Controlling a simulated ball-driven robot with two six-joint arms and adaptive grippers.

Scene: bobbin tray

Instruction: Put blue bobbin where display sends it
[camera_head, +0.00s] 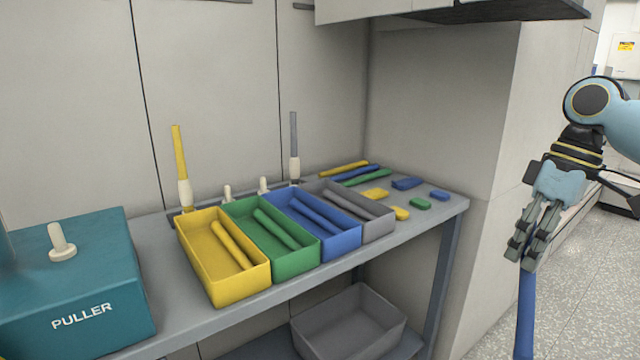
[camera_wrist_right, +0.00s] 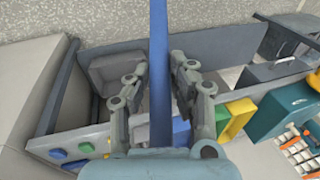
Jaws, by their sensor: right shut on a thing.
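My right gripper (camera_head: 530,252) is shut on the blue bobbin (camera_head: 525,318), a long thin blue rod. It hangs down from the fingers at the right, clear of the bench; its lower end is cut off by the picture edge. In the right wrist view the blue bobbin (camera_wrist_right: 160,75) runs upright between the fingers. On the bench stand a yellow tray (camera_head: 240,291), a green tray (camera_head: 295,262), a blue tray (camera_head: 343,244) and a grey tray (camera_head: 380,226), side by side, with rods inside. My left gripper is not in view. I see no display.
A yellow rod (camera_head: 179,150) and a grey rod (camera_head: 293,133) stand upright in white holders; two white pegs between them are bare. A teal PULLER box (camera_head: 105,280) is at left. Loose rods and small coloured blocks (camera_head: 407,183) lie at right. A grey bin (camera_head: 345,345) is below.

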